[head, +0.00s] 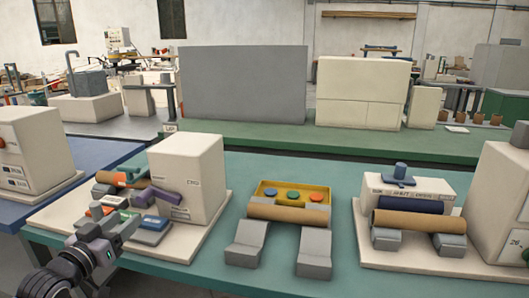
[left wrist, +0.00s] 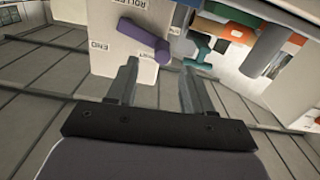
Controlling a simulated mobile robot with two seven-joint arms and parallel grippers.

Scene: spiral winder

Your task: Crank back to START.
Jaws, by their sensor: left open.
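The purple crank (head: 170,202) sits on the side of the cream winder housing (head: 188,172) on the left part of the green table. In the left wrist view the crank (left wrist: 143,38) slants across the pale panel, near printed ROLLER and END labels. Another label is partly readable beside the crank's lower end. My left gripper (head: 128,222) is at the front left of the winder. In the left wrist view its two fingers (left wrist: 158,80) are apart with nothing between them, and the crank shows beyond their tips. My right gripper is not in view.
A yellow tray with buttons (head: 290,188) and a brown roll (head: 289,213) stand mid-table. Another roller unit (head: 416,222) is at right.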

